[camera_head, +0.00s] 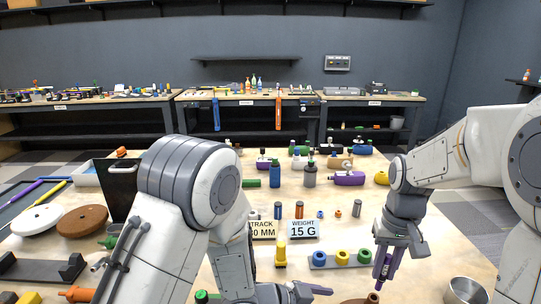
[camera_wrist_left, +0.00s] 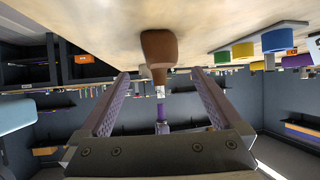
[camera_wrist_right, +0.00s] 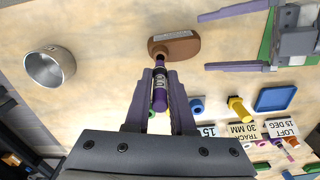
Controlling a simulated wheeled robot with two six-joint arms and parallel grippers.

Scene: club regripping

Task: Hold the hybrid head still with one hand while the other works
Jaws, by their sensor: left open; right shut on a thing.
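The brown hybrid head (camera_wrist_right: 176,46) lies on the workbench. Only its top shows at the lower edge of the head view (camera_head: 373,298). My right gripper (camera_wrist_right: 160,78) is shut on a purple lettered tool (camera_wrist_right: 160,90), whose tip is at the head's neck; whether they touch is unclear. In the head view the tool (camera_head: 386,268) hangs below the right fingers. My left gripper (camera_wrist_right: 203,42) is open, low over the bench, its fingers pointing at the head. In the left wrist view the head (camera_wrist_left: 158,48) appears between the spread fingers, and nothing is gripped.
A metal cup (camera_head: 467,290) stands right of the tool. A rack with coloured rings (camera_head: 342,258) and a yellow peg (camera_head: 281,253) are left of my right gripper. Label cards (camera_head: 303,229) and several bottles (camera_head: 275,175) stand farther back.

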